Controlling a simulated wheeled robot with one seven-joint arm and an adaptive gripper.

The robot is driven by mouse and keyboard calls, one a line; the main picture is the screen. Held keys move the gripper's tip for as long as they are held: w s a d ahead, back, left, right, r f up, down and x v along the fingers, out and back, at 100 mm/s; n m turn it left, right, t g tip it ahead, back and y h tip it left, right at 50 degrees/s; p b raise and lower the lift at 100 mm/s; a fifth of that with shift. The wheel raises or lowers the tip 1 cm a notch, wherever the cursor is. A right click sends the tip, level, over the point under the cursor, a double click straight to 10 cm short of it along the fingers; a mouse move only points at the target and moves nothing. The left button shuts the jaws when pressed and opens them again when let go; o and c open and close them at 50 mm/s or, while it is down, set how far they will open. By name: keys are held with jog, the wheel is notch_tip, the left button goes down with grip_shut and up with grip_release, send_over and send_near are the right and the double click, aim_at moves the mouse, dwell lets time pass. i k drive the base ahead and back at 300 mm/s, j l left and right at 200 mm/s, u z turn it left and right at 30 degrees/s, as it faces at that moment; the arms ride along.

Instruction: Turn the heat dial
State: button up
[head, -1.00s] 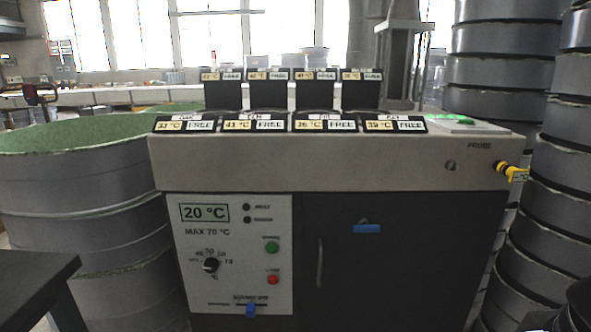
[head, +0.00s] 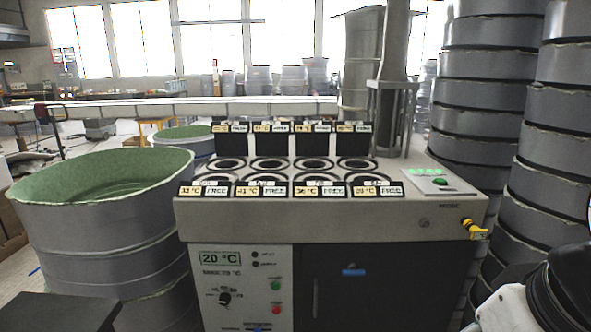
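The heat dial (head: 225,298) is a black round knob on the white control panel (head: 243,285) at the front left of the grey machine. Number marks surround it, too small to read well now. A green display (head: 220,258) above it reads 20 °C. A green button (head: 275,285) and a red button (head: 276,310) sit to the right of the dial. My gripper is not in view. A part of my arm shows at the lower right, well apart from the dial.
The machine top (head: 410,215) has several round wells with temperature and FREE labels. A yellow probe (head: 474,229) sticks out at its right end. A large grey mould (head: 100,235) stands close on the left; stacked grey moulds (head: 480,90) rise on the right. A dark surface (head: 60,312) lies lower left.

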aim_at(224, 299)
jog(key=u, duration=0.8)
